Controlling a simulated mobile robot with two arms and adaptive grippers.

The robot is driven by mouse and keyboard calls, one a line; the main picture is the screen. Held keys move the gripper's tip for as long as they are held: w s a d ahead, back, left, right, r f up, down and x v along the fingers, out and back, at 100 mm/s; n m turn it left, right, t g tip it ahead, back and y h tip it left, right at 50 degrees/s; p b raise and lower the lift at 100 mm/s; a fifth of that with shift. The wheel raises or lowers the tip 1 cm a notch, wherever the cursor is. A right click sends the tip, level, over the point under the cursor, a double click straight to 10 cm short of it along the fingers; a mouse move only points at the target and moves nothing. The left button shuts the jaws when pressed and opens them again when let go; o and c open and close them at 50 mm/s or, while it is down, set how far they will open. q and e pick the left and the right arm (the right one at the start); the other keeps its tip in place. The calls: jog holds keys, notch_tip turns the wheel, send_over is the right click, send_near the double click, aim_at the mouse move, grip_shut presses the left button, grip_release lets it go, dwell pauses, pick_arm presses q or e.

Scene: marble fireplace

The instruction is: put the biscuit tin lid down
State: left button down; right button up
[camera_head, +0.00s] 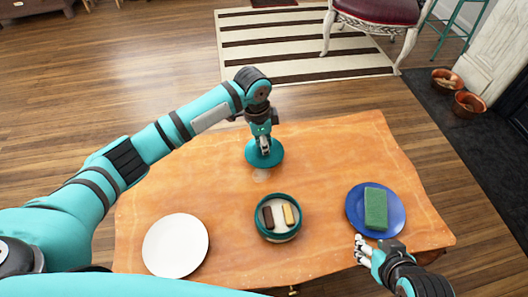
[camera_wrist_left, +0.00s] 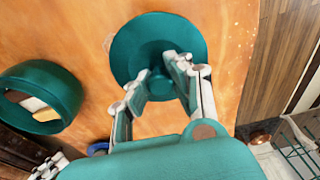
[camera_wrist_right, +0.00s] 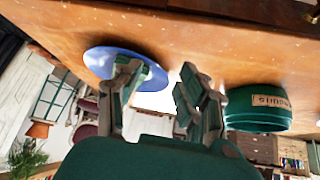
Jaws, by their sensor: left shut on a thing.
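The round teal biscuit tin lid (camera_head: 251,158) is over the back middle of the orange table, behind the tin. My left gripper (camera_head: 264,144) is shut on its knob from above. The left wrist view also shows the lid (camera_wrist_left: 135,35) under the fingers (camera_wrist_left: 162,74); I cannot tell whether it touches the table. The open teal biscuit tin (camera_head: 279,238) stands at the front middle with a dark bar and a pale bar inside. My right gripper (camera_head: 361,248) is at the front right, beside the blue plate. Its fingers are apart and empty in the right wrist view (camera_wrist_right: 157,82).
A white plate (camera_head: 175,245) lies at the front left of the table (camera_head: 330,155). A blue plate (camera_head: 356,207) with a green block (camera_head: 376,208) is at the right. The table top around the lid is clear. A chair (camera_head: 375,12) and striped rug stand beyond.

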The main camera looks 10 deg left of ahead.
pick_arm(q)
notch_tip(320, 180, down, 3)
jog(key=shift+f+b, duration=0.1)
jog(key=shift+b, duration=0.35)
pick_arm(e)
jog(key=w+t, duration=0.1)
jog(key=w+a+r, duration=0.1)
jog(key=w+r+t, duration=0.1)
jog(key=w, duration=0.1)
jog(key=shift+a+r+t+y, duration=0.15)
jog(key=shift+a+t+y, duration=0.1)
jog(key=shift+t+y, duration=0.05)
pick_arm(q)
jog(key=shift+f, duration=0.1)
pick_arm(e)
jog(key=shift+w+a+r, duration=0.1)
jog(key=shift+w+r, duration=0.2)
jog(key=shift+s, duration=0.1)
pick_arm(q)
jog(key=c, duration=1.6)
grip_release()
jog(key=shift+f, duration=0.1)
pick_arm(e)
jog(key=shift+f, duration=0.1)
pick_arm(q)
jog(key=o, duration=0.4)
